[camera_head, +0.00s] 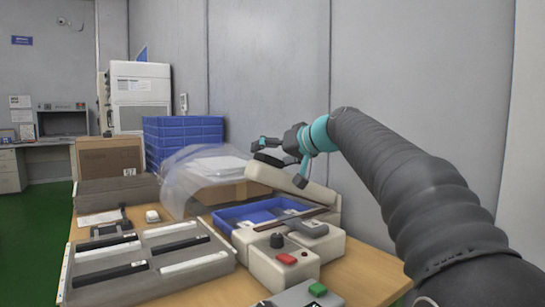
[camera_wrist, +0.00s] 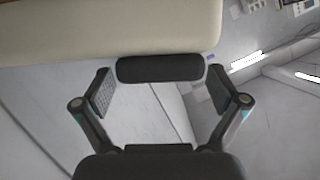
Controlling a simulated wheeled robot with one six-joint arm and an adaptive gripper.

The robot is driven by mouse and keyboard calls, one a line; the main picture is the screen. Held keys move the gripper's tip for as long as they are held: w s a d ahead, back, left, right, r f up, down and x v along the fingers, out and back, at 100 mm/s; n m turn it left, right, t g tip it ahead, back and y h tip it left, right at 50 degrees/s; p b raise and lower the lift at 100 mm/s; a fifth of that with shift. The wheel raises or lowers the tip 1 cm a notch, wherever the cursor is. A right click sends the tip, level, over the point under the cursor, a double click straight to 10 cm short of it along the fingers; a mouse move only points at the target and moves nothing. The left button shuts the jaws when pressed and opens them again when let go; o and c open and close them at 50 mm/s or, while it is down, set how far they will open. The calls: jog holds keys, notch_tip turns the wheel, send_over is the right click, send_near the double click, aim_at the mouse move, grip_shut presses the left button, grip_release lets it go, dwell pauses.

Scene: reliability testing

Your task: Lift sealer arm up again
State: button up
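The sealer (camera_head: 305,240) stands on the table, cream with a dark knob and a red button on its front. Its cream sealer arm (camera_head: 310,190) is raised and tilted, with its front end up. The arm's black handle (camera_wrist: 160,68) lies crosswise between my fingertips in the wrist view, with the cream arm (camera_wrist: 90,30) behind it. My gripper (camera_wrist: 161,85) is open, one finger near each end of the handle, with small gaps showing. In the head view my gripper (camera_head: 283,147) is just above the arm's raised end.
A blue tray (camera_head: 235,215) lies beside the sealer under the raised arm. A grey rack (camera_head: 145,262) with black and white strips is at front left. Clear bags, a cardboard box (camera_head: 108,157) and blue crates (camera_head: 180,135) stand behind. A wall is close on the right.

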jog(key=v, duration=1.2)
jog(key=shift+s, duration=0.1)
